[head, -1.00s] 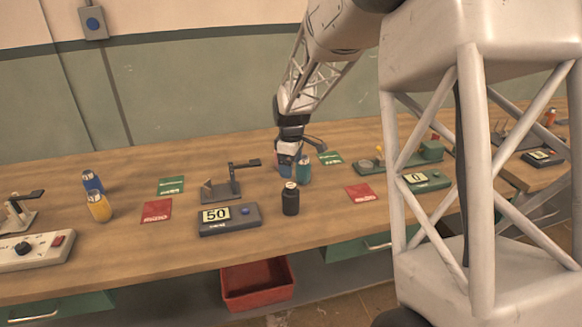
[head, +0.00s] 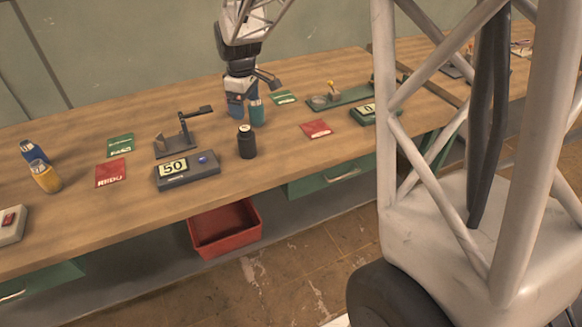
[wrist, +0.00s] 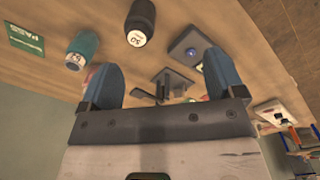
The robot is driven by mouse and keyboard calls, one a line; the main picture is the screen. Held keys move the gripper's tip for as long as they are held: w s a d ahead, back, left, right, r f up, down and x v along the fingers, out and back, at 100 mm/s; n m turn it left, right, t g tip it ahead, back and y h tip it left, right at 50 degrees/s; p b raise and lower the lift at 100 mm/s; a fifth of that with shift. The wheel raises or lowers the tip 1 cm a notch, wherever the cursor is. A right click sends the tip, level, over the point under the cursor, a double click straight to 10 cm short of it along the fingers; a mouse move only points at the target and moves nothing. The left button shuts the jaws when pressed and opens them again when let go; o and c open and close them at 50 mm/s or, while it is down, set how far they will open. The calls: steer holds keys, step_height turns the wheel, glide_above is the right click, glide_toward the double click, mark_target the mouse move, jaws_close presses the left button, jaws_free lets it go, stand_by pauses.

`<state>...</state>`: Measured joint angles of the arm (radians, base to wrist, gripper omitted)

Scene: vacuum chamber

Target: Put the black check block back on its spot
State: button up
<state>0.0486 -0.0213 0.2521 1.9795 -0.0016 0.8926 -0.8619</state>
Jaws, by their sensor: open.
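The black check block (head: 246,142) stands upright on the wooden bench, in front of the teal block (head: 256,111) and right of a grey meter (head: 187,170) reading 50. In the wrist view the black block (wrist: 139,24) shows a pale label, with the teal block (wrist: 81,50) to its left. My gripper (head: 235,108) is low over the bench, just left of the teal block and behind the black one. Its blue fingers are apart, with nothing held between them in the wrist view (wrist: 163,80). Whether a finger touches the teal block is unclear.
A stand with a black arm (head: 176,140) is left of my gripper. Red cards (head: 111,173) (head: 316,128) and green cards (head: 121,145) (head: 283,97) lie flat. Yellow (head: 46,177) and blue blocks (head: 32,152) stand at left. A red bin (head: 225,228) is below the bench.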

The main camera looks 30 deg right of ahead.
steer(key=s+a+r+m, duration=0.1)
steer(key=s+r+m, duration=0.1)
steer(key=s, duration=1)
steer(key=s+a+r+m+t, duration=0.1)
steer(key=s+m, duration=0.3)
steer(key=s, duration=0.8)
steer(key=s+r+m+t, duration=0.1)
steer(key=s+r+m, duration=0.2)
steer(key=s, duration=0.9)
steer(key=shift+a+r+m, duration=0.3)
steer(key=shift+a+r, duration=0.1)
steer(key=shift+r, duration=0.1)
